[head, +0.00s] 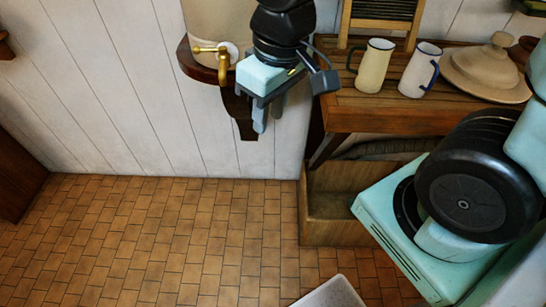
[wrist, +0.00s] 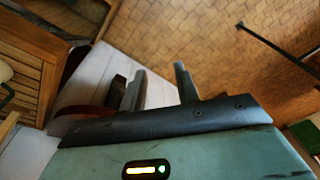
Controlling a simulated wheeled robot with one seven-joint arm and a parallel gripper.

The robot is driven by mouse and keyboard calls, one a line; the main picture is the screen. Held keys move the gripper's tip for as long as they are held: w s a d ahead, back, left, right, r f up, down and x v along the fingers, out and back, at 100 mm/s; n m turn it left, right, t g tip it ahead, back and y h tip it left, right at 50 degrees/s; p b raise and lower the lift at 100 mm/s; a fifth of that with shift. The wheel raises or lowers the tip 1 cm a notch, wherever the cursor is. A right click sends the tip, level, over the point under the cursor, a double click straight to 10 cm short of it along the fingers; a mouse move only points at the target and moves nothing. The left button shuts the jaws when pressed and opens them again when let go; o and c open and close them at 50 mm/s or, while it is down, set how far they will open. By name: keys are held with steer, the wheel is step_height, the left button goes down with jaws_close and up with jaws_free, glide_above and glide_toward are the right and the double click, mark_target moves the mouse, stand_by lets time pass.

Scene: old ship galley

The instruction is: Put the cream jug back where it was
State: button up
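A cream jug (head: 373,66) with a dark green handle stands upright on the wooden counter (head: 345,110) in the head view. A paler, white jug (head: 418,72) with a blue handle stands just right of it. Part of a cream vessel with a dark green handle, apparently the cream jug (wrist: 4,72), shows at the left edge of the wrist view. My gripper (head: 268,118) hangs left of the counter, in front of the white plank wall, fingers pointing down. In the wrist view its fingers (wrist: 160,72) are apart with nothing between them.
A lidded clay dish (head: 489,72) stands on the counter right of the jugs. A wall shelf (head: 203,68) behind my gripper bears a cream container with a brass tap (head: 222,60). A wooden box (head: 330,208) is below the counter. The tiled floor (head: 150,240) is clear at left.

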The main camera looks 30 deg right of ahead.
steer(key=s+a+f+n+g, duration=0.1)
steer(key=s+a+n, duration=0.2)
steer(key=s, duration=0.6)
steer(key=shift+a, duration=0.8)
steer(key=shift+f, duration=0.1)
